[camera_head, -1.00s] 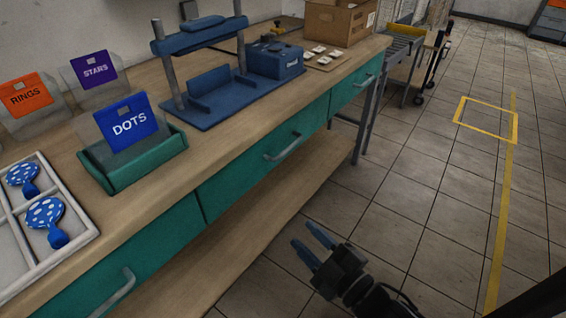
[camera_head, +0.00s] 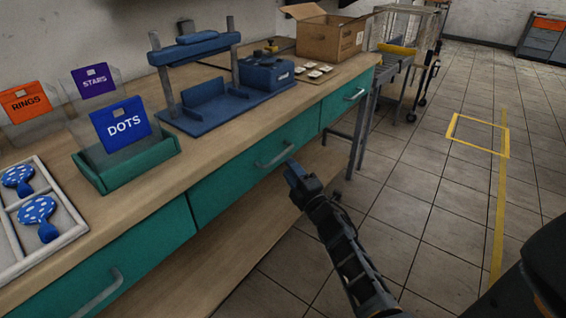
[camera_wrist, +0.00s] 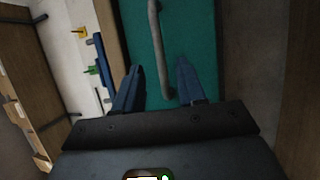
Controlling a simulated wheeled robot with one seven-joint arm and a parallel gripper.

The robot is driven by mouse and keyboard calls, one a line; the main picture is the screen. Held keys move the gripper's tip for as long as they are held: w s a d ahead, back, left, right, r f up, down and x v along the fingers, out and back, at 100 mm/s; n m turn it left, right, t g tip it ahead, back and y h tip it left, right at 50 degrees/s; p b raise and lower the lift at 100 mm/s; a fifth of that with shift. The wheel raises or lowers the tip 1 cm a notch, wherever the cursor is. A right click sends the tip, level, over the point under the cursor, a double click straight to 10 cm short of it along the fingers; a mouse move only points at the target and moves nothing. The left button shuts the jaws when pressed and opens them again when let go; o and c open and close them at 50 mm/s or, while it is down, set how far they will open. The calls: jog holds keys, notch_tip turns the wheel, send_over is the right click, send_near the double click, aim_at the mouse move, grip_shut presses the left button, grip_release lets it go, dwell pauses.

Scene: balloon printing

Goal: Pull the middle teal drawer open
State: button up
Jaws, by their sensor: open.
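The middle teal drawer (camera_head: 225,190) is in the bench front in the head view and looks shut. Its curved grey handle (camera_head: 273,156) is at its upper right part. My gripper (camera_head: 291,170) is just in front of the handle, with its fingertips hard to make out there. In the wrist view the two blue fingers (camera_wrist: 157,72) are open and spread to either side of the handle bar (camera_wrist: 158,45), which runs lengthwise between them. The teal drawer front (camera_wrist: 188,35) lies behind the bar. I cannot tell whether the fingers touch the bar.
Teal drawers stand on either side, one at left (camera_head: 120,265) and one at right (camera_head: 343,100). On the benchtop are a blue press (camera_head: 210,105), a DOTS card holder (camera_head: 130,165), a paddle tray (camera_head: 75,232) and a cardboard box (camera_head: 325,38). The floor (camera_head: 420,210) at right is clear.

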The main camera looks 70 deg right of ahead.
jog(key=x, duration=0.4)
jog(key=shift+w+d, duration=0.2)
jog(key=shift+w, duration=0.05)
grip_shut()
dwell(0.5)
